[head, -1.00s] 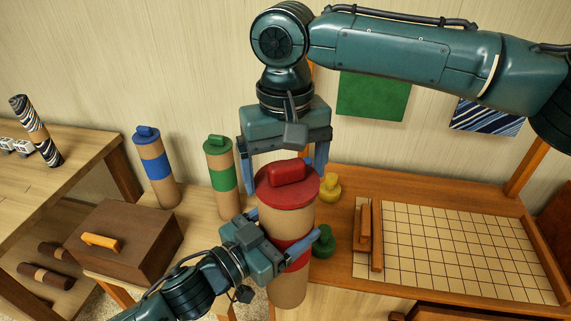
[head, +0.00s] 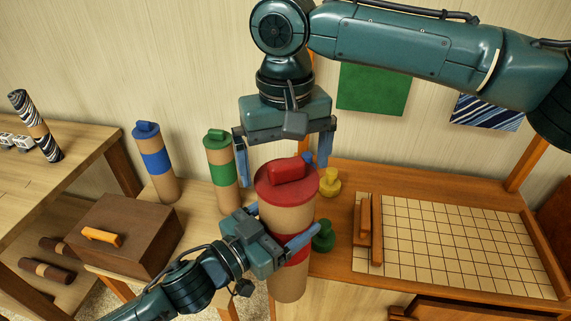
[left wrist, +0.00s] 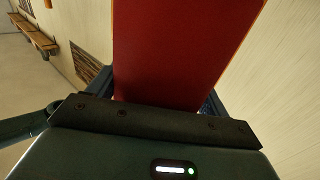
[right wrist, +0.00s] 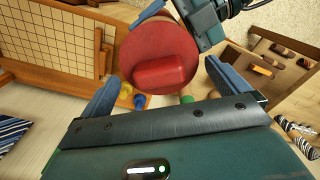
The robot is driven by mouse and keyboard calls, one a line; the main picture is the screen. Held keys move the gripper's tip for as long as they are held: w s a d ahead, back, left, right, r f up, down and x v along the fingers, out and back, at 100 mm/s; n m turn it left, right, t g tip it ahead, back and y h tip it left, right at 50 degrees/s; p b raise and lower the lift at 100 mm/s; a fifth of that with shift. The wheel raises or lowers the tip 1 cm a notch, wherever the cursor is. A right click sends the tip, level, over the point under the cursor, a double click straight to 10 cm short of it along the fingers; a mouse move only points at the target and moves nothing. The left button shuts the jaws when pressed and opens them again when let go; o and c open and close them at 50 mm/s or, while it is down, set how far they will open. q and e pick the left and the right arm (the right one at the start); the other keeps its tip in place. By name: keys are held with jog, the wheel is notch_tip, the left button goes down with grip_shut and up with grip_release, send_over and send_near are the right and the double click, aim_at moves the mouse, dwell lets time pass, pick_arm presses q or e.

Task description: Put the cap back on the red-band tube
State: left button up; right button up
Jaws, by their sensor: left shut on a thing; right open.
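The red-band tube (head: 286,224) is held upright in the head view by my left gripper (head: 295,248), which is shut around it at the red band. The band fills much of the left wrist view (left wrist: 180,50). The red cap (head: 287,183) with its raised grip sits on the tube's top. It also shows in the right wrist view (right wrist: 155,52). My right gripper (head: 282,165) is open above and behind the cap, its fingers spread wide and apart from it. The seam between cap and tube looks closed, but how firmly the cap sits I cannot tell.
A blue-band tube (head: 156,165) and a green-band tube (head: 222,170) stand capped at the left, near a brown box (head: 125,235). Yellow (head: 328,184) and green (head: 323,236) knobbed pieces stand close to the held tube. A gridded board (head: 450,250) lies at the right.

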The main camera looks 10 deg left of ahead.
notch_tip(320, 180, up, 11)
jog(key=shift+f, duration=0.15)
dwell(0.5)
